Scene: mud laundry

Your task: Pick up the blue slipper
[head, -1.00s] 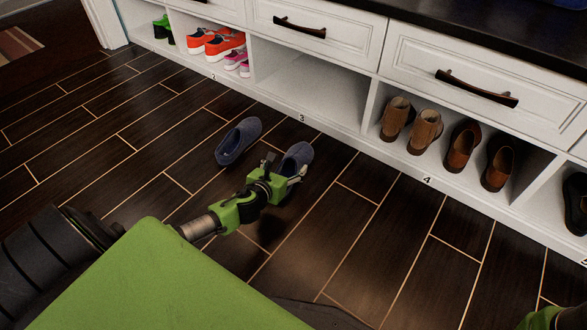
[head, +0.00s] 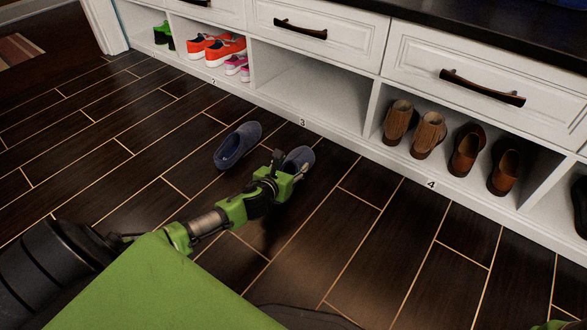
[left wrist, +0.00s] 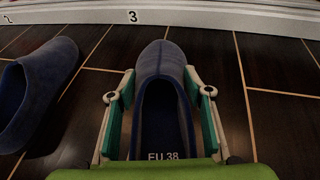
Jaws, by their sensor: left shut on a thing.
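Two blue slippers are on the dark wood floor in front of cubby 3. My left gripper (head: 277,168) is at the right slipper (head: 299,157), partly covering it in the head view. In the left wrist view, the fingers of my left gripper (left wrist: 160,98) are shut on both sides of this slipper (left wrist: 162,62), whose toe points at the cubby and whose insole reads EU 38. The left slipper (head: 238,145) lies apart on the floor; it also shows at the left of the left wrist view (left wrist: 38,92). My right gripper is not clearly visible.
White cubbies with numbers stand behind the slippers. Cubby 3 (head: 305,92) is empty. Cubby 4 holds brown boots (head: 428,134) and brown shoes (head: 467,150). Orange sneakers (head: 218,47) and pink shoes (head: 237,66) sit in cubby 2. Open floor lies in front.

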